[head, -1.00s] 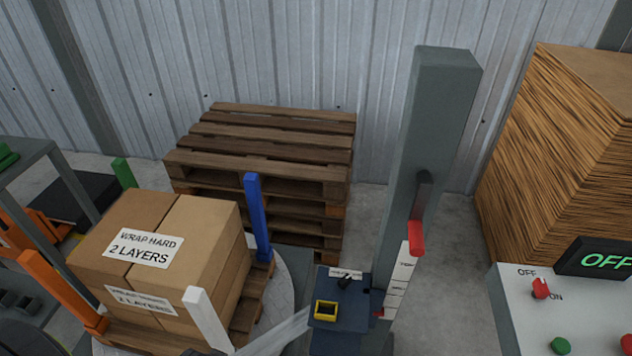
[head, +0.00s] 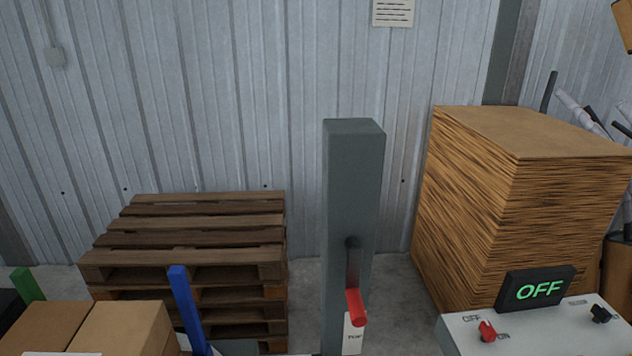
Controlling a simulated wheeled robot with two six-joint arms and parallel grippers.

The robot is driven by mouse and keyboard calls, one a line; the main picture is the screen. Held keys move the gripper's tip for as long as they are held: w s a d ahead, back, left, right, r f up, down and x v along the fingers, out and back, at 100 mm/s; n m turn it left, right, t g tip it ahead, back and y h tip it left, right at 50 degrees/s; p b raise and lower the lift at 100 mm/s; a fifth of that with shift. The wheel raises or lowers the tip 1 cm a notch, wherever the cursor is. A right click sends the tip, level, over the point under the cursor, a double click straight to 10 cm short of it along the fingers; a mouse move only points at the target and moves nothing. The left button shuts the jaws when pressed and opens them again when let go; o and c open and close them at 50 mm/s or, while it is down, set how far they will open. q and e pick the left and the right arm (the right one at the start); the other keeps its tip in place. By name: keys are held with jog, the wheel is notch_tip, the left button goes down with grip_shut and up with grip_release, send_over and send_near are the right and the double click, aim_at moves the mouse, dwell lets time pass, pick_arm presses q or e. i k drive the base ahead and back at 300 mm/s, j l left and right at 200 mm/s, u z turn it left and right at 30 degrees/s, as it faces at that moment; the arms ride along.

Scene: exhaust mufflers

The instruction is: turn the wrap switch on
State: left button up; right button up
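The wrap switch is probably the red knob (head: 487,331) on the light control panel (head: 462,343) at the lower right, with OFF and ON lettering beside it. A black display (head: 537,289) behind it reads OFF in green. A black knob (head: 600,314) sits further right on the same panel. A grey post (head: 350,200) in the middle carries a lever with a red grip (head: 355,307), hanging down by a label that reads TOP. Neither of my grippers shows in the head view.
Stacked wooden pallets (head: 200,236) stand at the left against the corrugated wall. Cartons (head: 122,328) with a blue corner post (head: 187,310) are at the lower left. A large brown stack (head: 510,190) stands behind the panel. A strip of bare floor shows beside the grey post.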

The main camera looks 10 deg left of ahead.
aim_at(488, 334)
jog(key=z, duration=1.3)
